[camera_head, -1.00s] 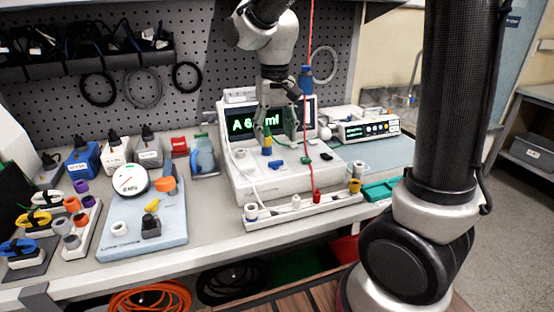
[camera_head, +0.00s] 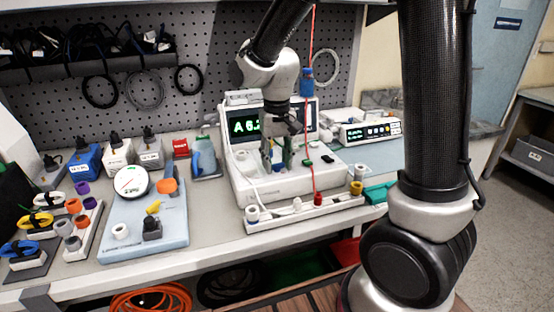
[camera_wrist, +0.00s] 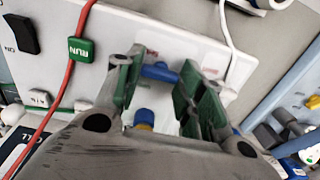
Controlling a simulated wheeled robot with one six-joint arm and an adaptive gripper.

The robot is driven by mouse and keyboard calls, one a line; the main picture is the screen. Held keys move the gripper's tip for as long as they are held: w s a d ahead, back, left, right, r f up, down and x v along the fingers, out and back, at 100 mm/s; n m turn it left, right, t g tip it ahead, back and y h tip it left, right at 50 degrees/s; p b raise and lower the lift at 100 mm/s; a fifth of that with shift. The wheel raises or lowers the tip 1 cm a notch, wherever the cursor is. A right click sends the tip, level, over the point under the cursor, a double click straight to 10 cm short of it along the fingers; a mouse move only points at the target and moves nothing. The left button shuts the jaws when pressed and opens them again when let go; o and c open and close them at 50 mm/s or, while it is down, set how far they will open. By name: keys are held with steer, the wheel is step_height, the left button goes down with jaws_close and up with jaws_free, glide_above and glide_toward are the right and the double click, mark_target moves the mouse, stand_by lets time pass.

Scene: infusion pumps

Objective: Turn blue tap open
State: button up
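The blue tap (camera_wrist: 160,72) lies on the white top of the pump unit, between my gripper's two fingertips in the wrist view. My gripper (camera_wrist: 162,82) is open, with green pads, one finger to each side of the tap. The tap's ends are close to both fingers; I cannot tell whether they touch. A blue and yellow connector (camera_wrist: 144,118) shows nearer the palm, partly hidden. In the head view my gripper (camera_head: 278,150) is low over the pump unit (camera_head: 293,186) and mostly hides the tap.
A rail with colored ports (camera_head: 277,217) fronts the unit. A blue board with a round gauge (camera_head: 132,180) stands at the left.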

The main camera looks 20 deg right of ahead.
steer(key=shift+c, duration=0.8)
steer(key=n, duration=0.4)
steer(key=shift+n, duration=3)
steer(key=o, duration=1)
steer(key=shift+r, duration=0.1)
